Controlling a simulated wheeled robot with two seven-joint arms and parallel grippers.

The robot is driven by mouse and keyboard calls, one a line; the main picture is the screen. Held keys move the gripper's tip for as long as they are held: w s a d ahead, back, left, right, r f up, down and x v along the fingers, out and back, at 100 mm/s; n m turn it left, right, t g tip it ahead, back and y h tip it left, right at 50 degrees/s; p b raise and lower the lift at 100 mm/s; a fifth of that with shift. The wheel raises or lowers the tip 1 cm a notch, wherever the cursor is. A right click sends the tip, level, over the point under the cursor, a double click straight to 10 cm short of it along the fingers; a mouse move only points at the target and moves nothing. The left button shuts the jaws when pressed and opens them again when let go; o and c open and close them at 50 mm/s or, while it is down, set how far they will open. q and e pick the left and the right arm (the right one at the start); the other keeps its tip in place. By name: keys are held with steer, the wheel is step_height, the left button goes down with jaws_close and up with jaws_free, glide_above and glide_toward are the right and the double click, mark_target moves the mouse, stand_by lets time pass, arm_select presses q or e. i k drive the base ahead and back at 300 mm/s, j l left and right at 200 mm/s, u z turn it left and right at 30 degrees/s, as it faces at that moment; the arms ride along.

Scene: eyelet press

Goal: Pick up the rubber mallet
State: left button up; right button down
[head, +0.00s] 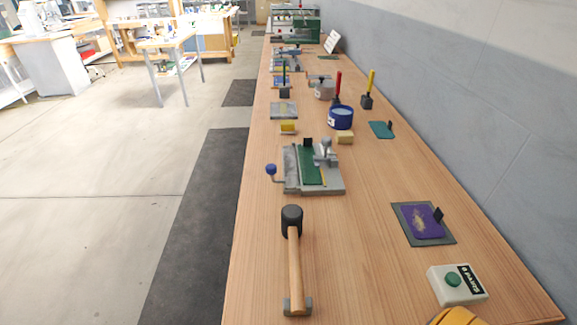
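The rubber mallet (295,262) lies on the wooden bench near its left edge, in the lower middle of the head view. Its black head (292,218) is at the far end, and its light wooden handle runs toward me. The handle's near end rests on a small grey block (297,307). Nothing touches the mallet apart from what it rests on. Neither of my grippers shows in the head view.
Beyond the mallet stands a grey fixture (332,184) with a green strip and a blue-knobbed lever. To the right are a purple patch on a dark mat (447,238) and a green-button box (457,285). A yellow thing (457,317) is cut off at the bottom edge.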

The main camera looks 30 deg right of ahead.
mark_target(291, 215)
steer(key=z, duration=1.05)
